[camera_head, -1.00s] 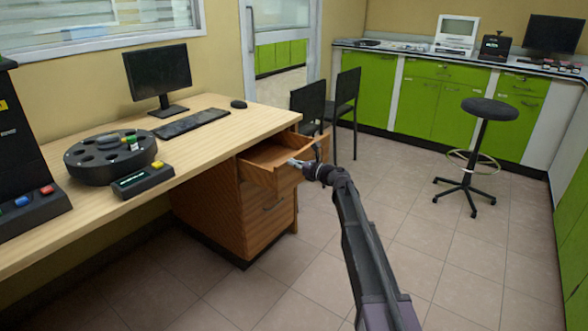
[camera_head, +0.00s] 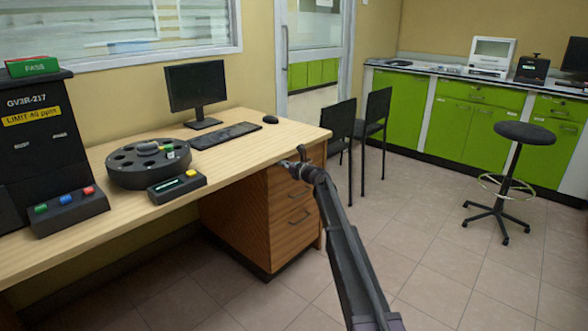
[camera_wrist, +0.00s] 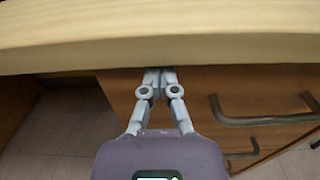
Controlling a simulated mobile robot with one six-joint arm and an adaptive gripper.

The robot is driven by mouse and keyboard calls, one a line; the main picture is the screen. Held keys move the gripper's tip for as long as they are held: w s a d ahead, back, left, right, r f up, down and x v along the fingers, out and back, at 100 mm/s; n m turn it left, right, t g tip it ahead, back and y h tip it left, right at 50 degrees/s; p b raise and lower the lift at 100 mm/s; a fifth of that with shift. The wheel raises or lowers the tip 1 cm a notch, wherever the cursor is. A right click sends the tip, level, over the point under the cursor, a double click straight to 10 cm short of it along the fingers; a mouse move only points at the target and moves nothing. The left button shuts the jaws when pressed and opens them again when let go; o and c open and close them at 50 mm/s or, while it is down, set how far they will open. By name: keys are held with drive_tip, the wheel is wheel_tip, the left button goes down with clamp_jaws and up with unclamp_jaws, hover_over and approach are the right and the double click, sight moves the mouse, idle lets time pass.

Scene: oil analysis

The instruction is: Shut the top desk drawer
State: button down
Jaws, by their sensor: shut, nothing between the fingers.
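The top desk drawer (camera_head: 281,178) is the upper wooden front of the pedestal under the desk. In the head view its front looks flush with the pedestal, with no opening seen, though my gripper and arm partly cover it. My gripper (camera_head: 291,163) is shut and empty at that front, just below the desktop edge. In the wrist view the shut fingertips (camera_wrist: 159,72) point at the drawer front (camera_wrist: 205,88), left of its dark handle (camera_wrist: 262,115). Their tips are close under the desktop edge; I cannot tell whether they touch the front.
The desktop (camera_head: 255,148) overhangs the drawer fronts. It carries a monitor (camera_head: 195,87), a keyboard (camera_head: 225,135) and a round black carousel (camera_head: 135,172). Dark chairs (camera_head: 338,123) stand just beyond the pedestal. A stool (camera_head: 525,133) stands at the right. The floor in front is clear.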

drive_tip(key=shift+w+a+r, duration=0.1)
drive_tip(key=shift+w+a, duration=0.2)
drive_tip(key=shift+w, duration=0.05)
drive_tip(key=shift+w+a, duration=0.1)
drive_tip(key=v, duration=1.5)
drive_tip(key=shift+a, duration=0.15)
